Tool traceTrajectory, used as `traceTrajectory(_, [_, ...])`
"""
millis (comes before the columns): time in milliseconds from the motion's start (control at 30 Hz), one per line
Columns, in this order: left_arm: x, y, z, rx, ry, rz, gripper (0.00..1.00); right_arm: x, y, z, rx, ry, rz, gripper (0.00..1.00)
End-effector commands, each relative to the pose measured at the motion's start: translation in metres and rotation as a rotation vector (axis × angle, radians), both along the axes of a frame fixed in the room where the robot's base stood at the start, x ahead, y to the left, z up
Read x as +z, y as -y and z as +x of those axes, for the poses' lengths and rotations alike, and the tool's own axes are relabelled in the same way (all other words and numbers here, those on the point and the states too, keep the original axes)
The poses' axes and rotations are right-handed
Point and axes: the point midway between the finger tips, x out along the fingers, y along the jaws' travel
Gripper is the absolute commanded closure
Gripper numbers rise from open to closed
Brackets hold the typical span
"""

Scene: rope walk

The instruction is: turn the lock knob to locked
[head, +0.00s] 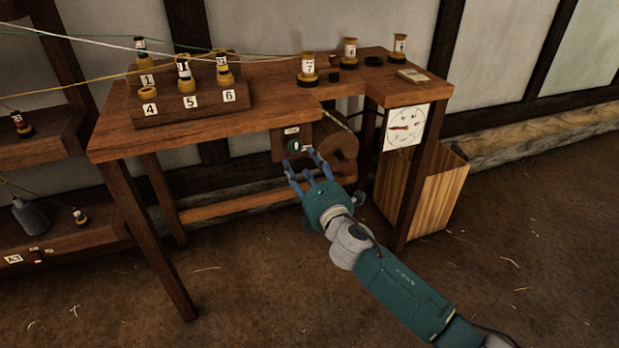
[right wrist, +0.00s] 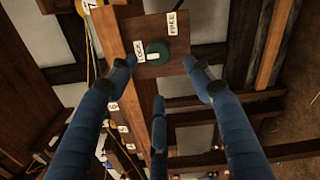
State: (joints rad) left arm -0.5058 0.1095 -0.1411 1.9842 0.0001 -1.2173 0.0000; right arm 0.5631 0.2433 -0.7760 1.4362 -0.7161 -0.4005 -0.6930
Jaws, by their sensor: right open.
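The lock knob (head: 294,146) is a small round dark green knob on a wooden plate (head: 277,151) under the bench's front edge. In the right wrist view the knob (right wrist: 158,48) carries a short white mark. A LOCK label (right wrist: 139,50) is beside it and a FREE label (right wrist: 172,23) is near the plate's edge. I cannot tell surely which label the mark points to. My right gripper (head: 303,163) is open just in front of the knob. In the wrist view its blue fingers (right wrist: 160,72) are spread either side, apparently not touching it. My left gripper is out of view.
The wooden bench (head: 290,93) carries numbered spools and a stepped rack (head: 158,118). A brown wooden roller (head: 338,150) sits right of the knob. A white dial (head: 405,127) is on the right leg, before a wooden bin (head: 440,195). The floor in front is clear.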

Motion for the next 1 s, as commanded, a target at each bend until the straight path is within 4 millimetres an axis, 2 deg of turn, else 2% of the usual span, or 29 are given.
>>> traceTrajectory(100, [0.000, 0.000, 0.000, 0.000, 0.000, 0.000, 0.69, -0.001, 0.006, -0.022, 0.002, -0.001, 0.000, 0.49])
traceTrajectory(333, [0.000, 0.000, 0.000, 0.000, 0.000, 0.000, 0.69, 0.000, 0.013, -0.046, 0.003, 0.000, 0.000, 0.49])
traceTrajectory(867, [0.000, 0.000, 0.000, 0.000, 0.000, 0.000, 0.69, 0.000, 0.014, -0.050, 0.002, 0.000, 0.001, 0.49])
traceTrajectory(933, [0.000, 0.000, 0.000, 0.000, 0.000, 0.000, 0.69, -0.006, 0.017, -0.052, -0.008, -0.020, 0.023, 0.49])
traceTrajectory(1000, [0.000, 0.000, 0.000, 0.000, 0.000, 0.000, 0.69, -0.022, 0.026, -0.057, -0.041, -0.078, 0.087, 0.49])
